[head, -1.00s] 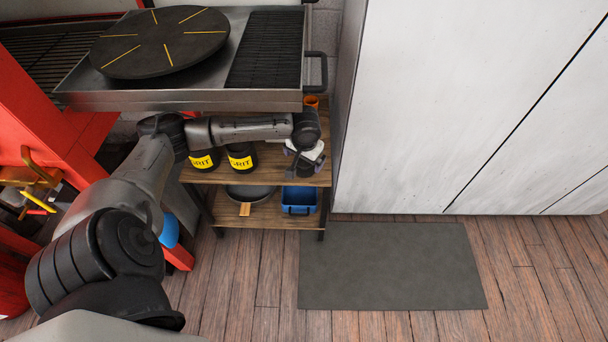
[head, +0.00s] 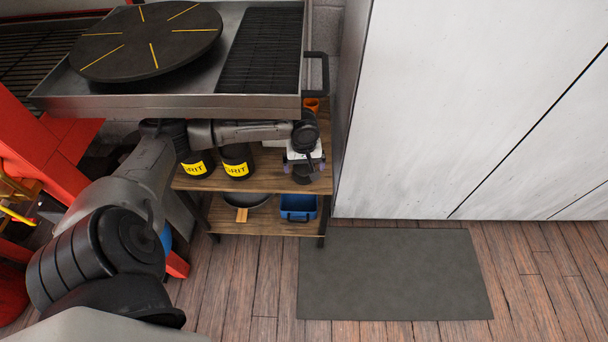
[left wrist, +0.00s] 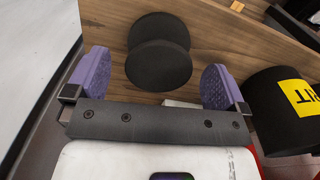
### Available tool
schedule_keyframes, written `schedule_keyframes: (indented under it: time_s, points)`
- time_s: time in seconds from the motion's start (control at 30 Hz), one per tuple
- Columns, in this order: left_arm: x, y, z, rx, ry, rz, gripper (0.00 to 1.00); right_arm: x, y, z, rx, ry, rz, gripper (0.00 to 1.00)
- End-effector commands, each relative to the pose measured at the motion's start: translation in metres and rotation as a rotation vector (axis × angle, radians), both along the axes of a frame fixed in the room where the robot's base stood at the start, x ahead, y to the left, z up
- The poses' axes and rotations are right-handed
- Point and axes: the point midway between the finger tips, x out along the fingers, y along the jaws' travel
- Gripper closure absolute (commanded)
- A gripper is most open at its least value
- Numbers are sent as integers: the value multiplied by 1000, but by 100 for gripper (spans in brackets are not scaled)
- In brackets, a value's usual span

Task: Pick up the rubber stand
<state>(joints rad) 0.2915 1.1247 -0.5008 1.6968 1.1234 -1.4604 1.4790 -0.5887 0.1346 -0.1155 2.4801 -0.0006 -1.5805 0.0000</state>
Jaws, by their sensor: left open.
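In the left wrist view, a black rubber stand (left wrist: 158,65) shows as two overlapping dark round shapes against the wooden shelf. It appears in the space between my left gripper's two purple finger pads, with no clear contact on either side. My left gripper (left wrist: 157,78) is open and empty. In the head view the left gripper (head: 303,172) is at the right end of the wooden shelf (head: 258,179), below the metal top. I cannot clearly tell the stand from the dark gripper parts there. My right gripper is not in view.
Two black GRIT containers (head: 237,162) stand left of the gripper, and an orange cup (head: 311,104) behind it. A metal tray top (head: 170,103) with a round plate (head: 150,40) overhangs the shelf. A blue bin (head: 298,206) sits on the lower shelf. A white cabinet (head: 450,110) stands right.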

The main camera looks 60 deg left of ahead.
Motion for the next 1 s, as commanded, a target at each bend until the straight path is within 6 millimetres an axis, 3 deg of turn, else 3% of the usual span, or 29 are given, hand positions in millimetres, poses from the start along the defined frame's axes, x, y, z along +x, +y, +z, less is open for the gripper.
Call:
schedule_keyframes:
  time_s: [0.03, 0.2, 0.47, 1.0]
  points:
    - [0, 0, -14, 0, 1, 0, 0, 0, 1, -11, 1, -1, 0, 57]
    - [0, 0, -34, 0, 1, -1, 0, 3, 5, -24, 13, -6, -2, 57]
    - [0, 0, -35, 1, 1, -1, 0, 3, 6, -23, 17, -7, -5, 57]
    - [0, 0, -34, 1, 1, -1, 50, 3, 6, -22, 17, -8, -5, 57]
